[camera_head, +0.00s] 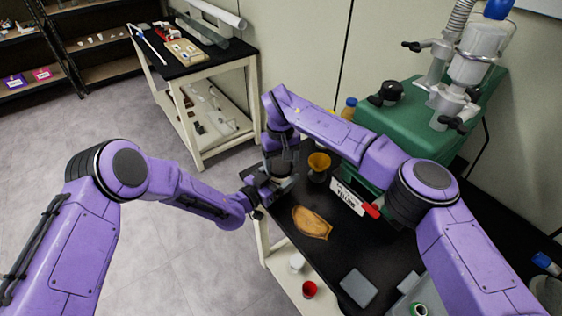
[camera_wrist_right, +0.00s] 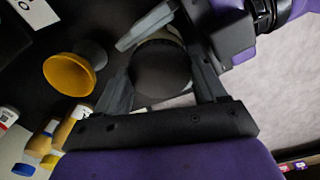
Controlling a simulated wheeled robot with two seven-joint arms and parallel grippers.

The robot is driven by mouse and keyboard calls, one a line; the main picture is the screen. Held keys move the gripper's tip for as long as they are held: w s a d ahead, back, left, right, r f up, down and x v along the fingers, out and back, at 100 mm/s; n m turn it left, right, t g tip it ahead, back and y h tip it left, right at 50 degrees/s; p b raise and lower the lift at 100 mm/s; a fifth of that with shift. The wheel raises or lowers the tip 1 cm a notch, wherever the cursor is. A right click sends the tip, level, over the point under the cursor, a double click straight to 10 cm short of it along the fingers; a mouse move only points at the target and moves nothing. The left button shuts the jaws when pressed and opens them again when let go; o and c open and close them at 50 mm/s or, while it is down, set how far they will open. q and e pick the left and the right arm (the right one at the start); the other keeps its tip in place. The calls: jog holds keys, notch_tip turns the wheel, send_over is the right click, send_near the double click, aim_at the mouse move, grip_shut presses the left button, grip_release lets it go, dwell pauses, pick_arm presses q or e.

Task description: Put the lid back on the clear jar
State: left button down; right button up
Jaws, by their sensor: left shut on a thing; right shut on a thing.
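The lid (camera_wrist_right: 160,68) is a dark round cap, seen from above between the two fingers of my right gripper (camera_wrist_right: 162,85) in the right wrist view. My right gripper is shut on it and points down. The jar is mostly hidden under the lid and between the grippers; I cannot tell whether the lid is seated.
An amber funnel-like vessel (camera_head: 319,162) stands close to the right of the grippers. A tan leaf-shaped dish (camera_head: 312,222), a sign reading YELLOW (camera_head: 347,196) and a grey slab (camera_head: 358,288) are on the table. The green freeze dryer (camera_head: 425,120) stands behind. Several bottles (camera_wrist_right: 45,138) stand nearby.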

jog(key=shift+m, duration=0.3)
jog(key=o, duration=1.2)
jog(key=shift+c, duration=0.2)
jog(key=shift+r, duration=0.1)
